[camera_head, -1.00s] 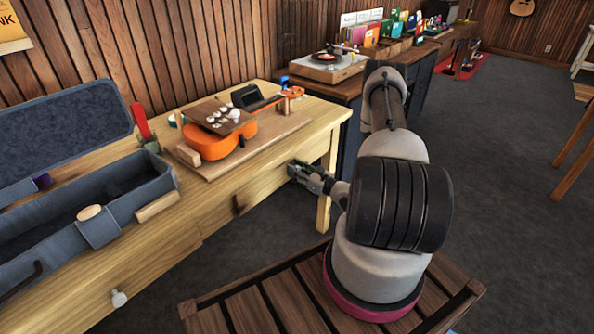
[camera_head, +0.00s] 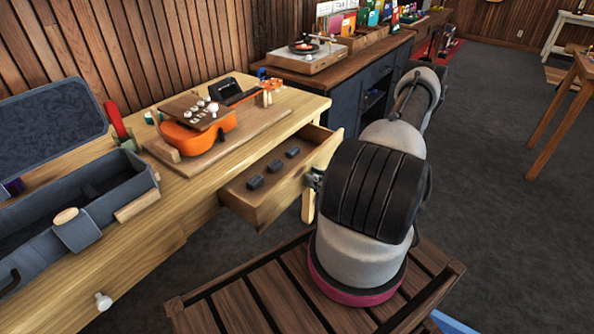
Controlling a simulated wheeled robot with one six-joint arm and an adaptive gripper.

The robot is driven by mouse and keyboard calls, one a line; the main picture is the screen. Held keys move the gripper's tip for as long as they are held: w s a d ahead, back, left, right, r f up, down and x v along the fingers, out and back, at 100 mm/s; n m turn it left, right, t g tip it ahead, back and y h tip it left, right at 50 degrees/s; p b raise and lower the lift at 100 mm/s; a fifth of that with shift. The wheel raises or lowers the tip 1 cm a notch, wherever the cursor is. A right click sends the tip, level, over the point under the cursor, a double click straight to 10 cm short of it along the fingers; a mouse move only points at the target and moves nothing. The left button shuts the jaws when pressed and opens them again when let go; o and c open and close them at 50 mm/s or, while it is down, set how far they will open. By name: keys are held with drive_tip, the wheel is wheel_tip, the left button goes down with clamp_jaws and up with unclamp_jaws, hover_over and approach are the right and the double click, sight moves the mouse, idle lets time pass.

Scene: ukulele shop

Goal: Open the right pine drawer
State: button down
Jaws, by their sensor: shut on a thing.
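The right pine drawer (camera_head: 262,207) stands pulled out from the front of the pine workbench (camera_head: 185,204). Several small dark blocks (camera_head: 274,166) lie on its floor. My gripper (camera_head: 314,179) is at the drawer's front face and shut on its handle. My arm covers part of the gripper and the right end of the drawer front, so the handle itself is hidden. Another drawer knob, white (camera_head: 103,301), shows at the lower left of the bench front.
On the bench are an orange ukulele (camera_head: 195,136) on a wooden board and an open blue case (camera_head: 90,200). A turntable (camera_head: 306,55) stands on the dark cabinet behind. The grey floor (camera_head: 480,200) at right is clear up to a wooden table (camera_head: 560,110).

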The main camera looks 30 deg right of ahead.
drive_tip(key=v, duration=1.7)
drive_tip(key=shift+s, duration=0.3)
drive_tip(key=shift+d, duration=0.1)
drive_tip(key=c, duration=1.1)
unclamp_jaws()
drive_tip(key=v, duration=1.2)
